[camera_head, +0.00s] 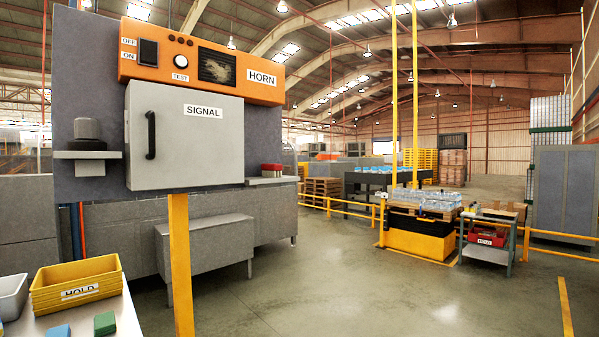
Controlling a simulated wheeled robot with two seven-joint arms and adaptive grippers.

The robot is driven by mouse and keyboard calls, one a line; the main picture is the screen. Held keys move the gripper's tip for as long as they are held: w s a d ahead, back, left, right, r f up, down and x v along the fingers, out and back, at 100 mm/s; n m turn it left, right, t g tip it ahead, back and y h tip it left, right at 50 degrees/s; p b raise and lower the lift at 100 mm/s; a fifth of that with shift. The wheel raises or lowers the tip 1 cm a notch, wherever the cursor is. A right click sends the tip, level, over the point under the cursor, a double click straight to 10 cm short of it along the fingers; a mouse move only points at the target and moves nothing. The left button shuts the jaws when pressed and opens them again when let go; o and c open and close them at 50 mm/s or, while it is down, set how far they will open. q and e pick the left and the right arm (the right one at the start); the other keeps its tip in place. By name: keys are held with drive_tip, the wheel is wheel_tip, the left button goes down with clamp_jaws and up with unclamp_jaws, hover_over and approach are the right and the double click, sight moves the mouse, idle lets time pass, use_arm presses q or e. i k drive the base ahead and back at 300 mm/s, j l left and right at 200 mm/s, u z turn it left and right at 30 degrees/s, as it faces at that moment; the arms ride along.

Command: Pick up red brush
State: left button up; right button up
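A small red-topped object (271,170) sits on a short grey ledge (270,180) just right of the grey SIGNAL box (185,135). It may be the red brush, but it is too small to be sure; bristles cannot be made out. Neither of my grippers is in view.
A table at the lower left holds a yellow HOLD bin (78,287), a grey bin (12,297), a green block (104,323) and a blue block (58,331). A yellow post (180,265) stands under the SIGNAL box. A cart (487,252) with a red HOLD bin (486,236) stands right. The middle floor is clear.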

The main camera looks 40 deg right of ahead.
sight(268, 170)
drive_tip(key=z, duration=1.15)
